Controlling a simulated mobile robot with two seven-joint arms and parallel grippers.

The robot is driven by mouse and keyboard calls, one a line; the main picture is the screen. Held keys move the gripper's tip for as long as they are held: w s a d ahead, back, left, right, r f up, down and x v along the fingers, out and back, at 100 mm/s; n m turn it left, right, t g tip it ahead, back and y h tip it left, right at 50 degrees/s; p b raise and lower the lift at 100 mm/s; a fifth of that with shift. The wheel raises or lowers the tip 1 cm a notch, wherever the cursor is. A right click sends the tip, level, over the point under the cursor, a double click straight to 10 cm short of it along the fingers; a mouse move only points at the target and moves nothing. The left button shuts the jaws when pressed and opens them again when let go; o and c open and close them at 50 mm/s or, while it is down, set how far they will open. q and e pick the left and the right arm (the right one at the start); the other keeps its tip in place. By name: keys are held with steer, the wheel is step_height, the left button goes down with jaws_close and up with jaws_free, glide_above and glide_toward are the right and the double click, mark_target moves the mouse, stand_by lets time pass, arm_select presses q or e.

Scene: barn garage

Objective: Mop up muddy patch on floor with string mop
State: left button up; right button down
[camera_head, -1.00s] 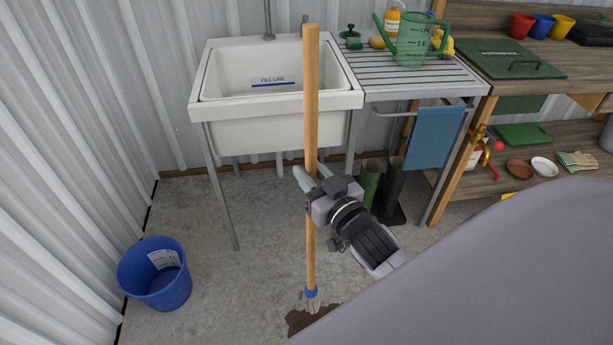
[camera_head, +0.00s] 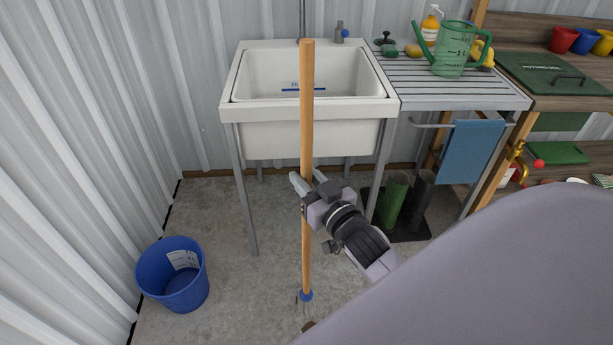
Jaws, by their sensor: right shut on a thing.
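The string mop (camera_head: 307,120) stands nearly upright in front of the sink. Its long wooden handle leads down to a blue collar (camera_head: 306,295) with a few grey strands below it. My right gripper (camera_head: 308,186) is shut on the mop handle around its middle. The muddy patch (camera_head: 308,325) shows only as a small brown bit right of and below the mop head. My grey body part in the lower right hides the floor there. The mop head is small in view, and I cannot tell whether it touches the floor. My left gripper does not show.
A blue bucket (camera_head: 173,275) stands on the floor at the left, by the metal wall. A white sink (camera_head: 310,107) on legs stands behind the mop. Green and dark boots (camera_head: 394,200) stand on a tray to the right. Concrete between bucket and mop is clear.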

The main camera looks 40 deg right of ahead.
arm_select(q)
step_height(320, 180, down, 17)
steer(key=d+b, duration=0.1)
steer(key=b, duration=1.8)
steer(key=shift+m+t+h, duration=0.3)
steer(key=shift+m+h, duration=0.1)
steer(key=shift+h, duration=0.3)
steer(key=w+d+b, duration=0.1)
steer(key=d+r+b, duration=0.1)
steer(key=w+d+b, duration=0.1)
steer(key=b, duration=0.1)
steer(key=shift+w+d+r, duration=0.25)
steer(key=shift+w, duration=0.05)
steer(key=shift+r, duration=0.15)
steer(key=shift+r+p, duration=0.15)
steer(key=shift+p, duration=0.2)
